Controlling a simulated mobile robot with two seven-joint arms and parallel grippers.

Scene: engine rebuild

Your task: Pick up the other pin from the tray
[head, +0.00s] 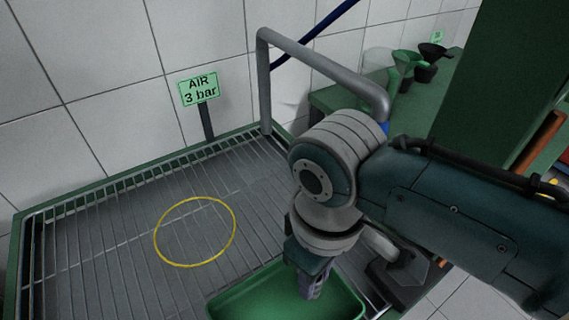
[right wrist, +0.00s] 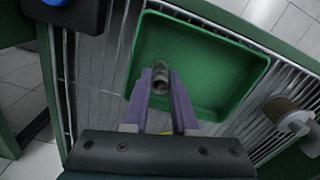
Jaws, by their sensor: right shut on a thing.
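The green tray (head: 262,298) sits on the slatted bench at the bottom of the head view, and my right gripper (head: 310,290) points down over it. In the right wrist view, the purple fingers (right wrist: 160,92) are shut on a short hollow metal pin (right wrist: 160,80), whose open end faces the camera. The tray (right wrist: 205,60) lies beneath the fingers, and its visible floor is bare. Part of the tray is hidden by my gripper. I cannot tell whether the pin touches the tray floor. My left gripper is out of view.
A yellow ring marking (head: 195,232) lies on clear slats (head: 100,250) left of the tray. A bent grey pipe (head: 320,65) arches behind my right arm. A green sign (head: 199,89) reads AIR 3 bar. A pale cylindrical part (right wrist: 285,113) stands right of the tray in the wrist view.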

